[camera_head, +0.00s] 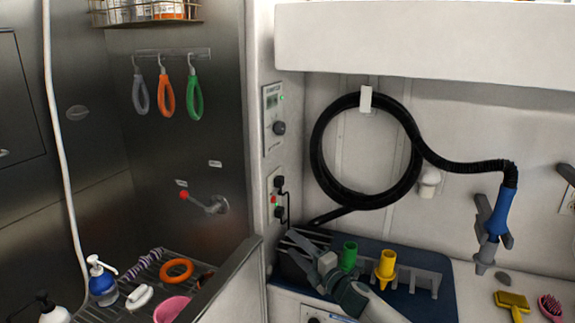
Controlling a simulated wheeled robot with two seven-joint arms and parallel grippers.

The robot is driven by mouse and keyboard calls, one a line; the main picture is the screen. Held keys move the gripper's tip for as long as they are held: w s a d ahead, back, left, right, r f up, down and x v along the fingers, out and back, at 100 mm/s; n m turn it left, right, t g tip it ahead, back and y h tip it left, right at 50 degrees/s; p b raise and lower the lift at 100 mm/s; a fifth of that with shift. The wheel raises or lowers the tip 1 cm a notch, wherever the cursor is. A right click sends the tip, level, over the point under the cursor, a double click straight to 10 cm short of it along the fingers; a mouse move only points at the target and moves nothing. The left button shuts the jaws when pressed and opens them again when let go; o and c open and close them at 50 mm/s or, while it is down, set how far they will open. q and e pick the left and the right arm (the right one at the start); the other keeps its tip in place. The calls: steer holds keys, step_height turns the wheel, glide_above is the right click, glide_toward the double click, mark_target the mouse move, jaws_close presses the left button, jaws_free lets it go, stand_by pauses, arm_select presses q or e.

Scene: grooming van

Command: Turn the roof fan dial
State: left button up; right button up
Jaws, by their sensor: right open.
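A narrow wall panel (272,108) with a small green display carries a dark round dial (279,128) at its lower part. It is on the white post right of the steel tub wall. The panel's lettering is too small to read, so I cannot tell for sure that this is the roof fan dial. My right gripper (300,250) is open, low in front of the blue tray, below and right of the dial and apart from it. Its arm comes in from the bottom. My left gripper is not in view.
Below the panel is an outlet (279,197) with dark plugs and a cord. A coiled black hose (317,150) hangs to the right. A blue tray (440,262) holds green and yellow nozzles (386,264). The tub edge (225,280) rises at left.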

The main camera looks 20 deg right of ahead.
steer(key=w+d+r+n+g+y, duration=0.1)
steer(key=w+d+r+n+y, duration=0.15)
steer(key=r+n, duration=0.5)
steer(key=w+d+r+n+y, duration=0.1)
steer(key=d+r+n+y, duration=0.3)
steer(key=r, duration=0.7)
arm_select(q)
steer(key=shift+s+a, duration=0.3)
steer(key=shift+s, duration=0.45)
arm_select(e)
steer(key=s+d+r+n+g, duration=0.2)
steer(key=d+r+n, duration=0.2)
steer(key=r, duration=0.3)
steer(key=s+d+r+n+g+y, duration=0.1)
steer(key=s+d+r+n+g, duration=0.1)
steer(key=d+r+n, duration=0.2)
step_height(320, 180, up, 3)
steer(key=n, duration=0.3)
steer(key=shift+d, duration=0.15)
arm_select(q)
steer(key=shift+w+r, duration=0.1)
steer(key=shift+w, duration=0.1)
